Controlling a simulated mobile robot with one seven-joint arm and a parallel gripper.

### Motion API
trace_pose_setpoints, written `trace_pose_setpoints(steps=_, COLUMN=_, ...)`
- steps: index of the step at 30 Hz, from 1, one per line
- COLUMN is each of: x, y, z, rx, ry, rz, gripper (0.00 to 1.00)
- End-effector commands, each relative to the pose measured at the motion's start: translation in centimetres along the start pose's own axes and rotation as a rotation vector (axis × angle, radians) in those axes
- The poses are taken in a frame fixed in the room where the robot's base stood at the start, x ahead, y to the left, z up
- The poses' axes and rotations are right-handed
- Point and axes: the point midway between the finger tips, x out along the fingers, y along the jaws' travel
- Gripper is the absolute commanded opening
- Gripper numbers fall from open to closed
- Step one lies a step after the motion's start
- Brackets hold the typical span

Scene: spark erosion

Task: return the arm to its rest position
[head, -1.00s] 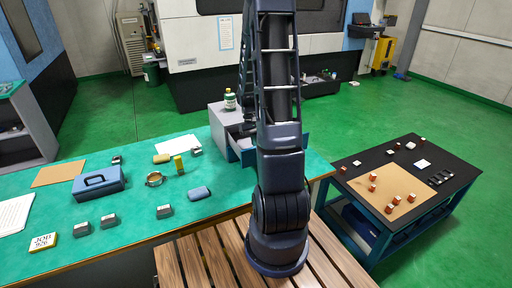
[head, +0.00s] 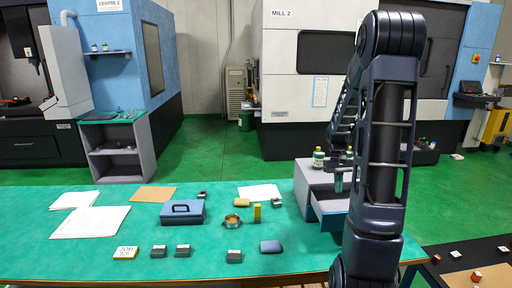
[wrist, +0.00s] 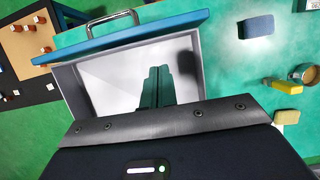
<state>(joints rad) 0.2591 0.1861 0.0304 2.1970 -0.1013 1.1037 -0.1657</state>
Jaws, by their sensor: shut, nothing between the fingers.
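My arm (head: 380,150) rises at the right of the head view, bends at the top and reaches down behind itself. My gripper (head: 339,184) hangs beside the grey drawer cabinet (head: 312,178), partly hidden by the arm. In the wrist view its two dark green fingers (wrist: 156,82) are together with nothing between them. They point over an open drawer (wrist: 75,88) with a blue front and a metal handle. The visible part of the drawer's pale inside looks empty apart from a dark shadow.
The green bench (head: 90,250) bears a blue toolbox (head: 183,212), a brass ring (head: 232,221), a yellow block (head: 257,213) and several grey blocks. A green-labelled bottle (head: 318,158) stands on the cabinet.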

Motion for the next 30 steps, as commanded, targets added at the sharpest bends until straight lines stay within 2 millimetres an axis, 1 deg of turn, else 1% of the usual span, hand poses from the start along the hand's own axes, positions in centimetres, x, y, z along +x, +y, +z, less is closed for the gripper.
trace_pose_setpoints(steps=1, x=-0.8, y=-0.4, z=0.6, rx=0.0, ry=0.023, rz=0.006, gripper=0.0)
trace_pose_setpoints(steps=6, x=-3.3, y=-2.1, z=3.2, rx=0.005, ry=0.106, rz=0.022, gripper=0.0)
trace_pose_setpoints(steps=15, x=-6.8, y=-5.1, z=8.2, rx=0.01, ry=0.259, rz=0.039, gripper=0.0)
trace_pose_setpoints(steps=22, x=-8.7, y=-7.1, z=12.2, rx=0.013, ry=0.378, rz=0.042, gripper=0.0)
trace_pose_setpoints(steps=30, x=-9.9, y=-9.2, z=16.9, rx=0.01, ry=0.516, rz=0.036, gripper=0.0)
